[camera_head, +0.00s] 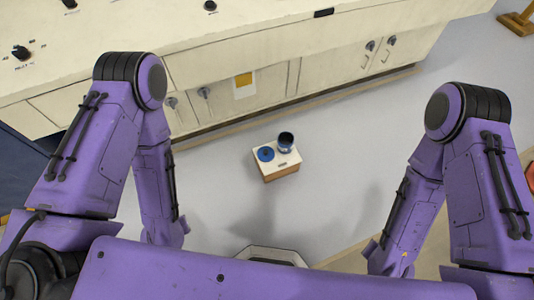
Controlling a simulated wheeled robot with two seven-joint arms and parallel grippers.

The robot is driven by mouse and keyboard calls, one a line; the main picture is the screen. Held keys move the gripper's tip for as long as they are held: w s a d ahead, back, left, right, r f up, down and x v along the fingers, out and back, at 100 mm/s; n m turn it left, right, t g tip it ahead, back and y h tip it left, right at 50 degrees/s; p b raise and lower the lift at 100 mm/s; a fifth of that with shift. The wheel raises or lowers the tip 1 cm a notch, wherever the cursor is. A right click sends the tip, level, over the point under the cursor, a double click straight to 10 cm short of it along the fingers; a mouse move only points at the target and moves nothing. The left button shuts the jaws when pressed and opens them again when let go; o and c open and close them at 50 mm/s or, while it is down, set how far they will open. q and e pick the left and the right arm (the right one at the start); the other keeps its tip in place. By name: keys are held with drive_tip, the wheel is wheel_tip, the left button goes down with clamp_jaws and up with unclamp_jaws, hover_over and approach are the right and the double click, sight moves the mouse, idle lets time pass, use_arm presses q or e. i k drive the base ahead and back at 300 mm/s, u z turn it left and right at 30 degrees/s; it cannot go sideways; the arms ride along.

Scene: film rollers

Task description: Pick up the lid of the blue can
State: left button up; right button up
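A small dark blue can (286,142) stands upright at the back right of a low box with a white top (283,163). Its top looks open and dark inside. A round blue lid (265,154) lies flat on the same box top, to the left of the can and apart from it. Both of my purple arms hang down, one at each side, well away from the box. My grippers are not visible; the lower ends of the arms are hidden or cut off from view.
The box stands alone on a grey floor (217,187) with free room around it. Behind it runs a long cream cabinet (230,62) with doors and knobs. A wooden stand (518,22) is at the far right corner.

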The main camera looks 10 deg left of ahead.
sight(265, 155)
drive_tip(key=k, duration=0.6)
drive_tip(key=z, duration=0.4)
drive_tip(key=i, duration=1.9)
drive_tip(key=u, duration=0.85)
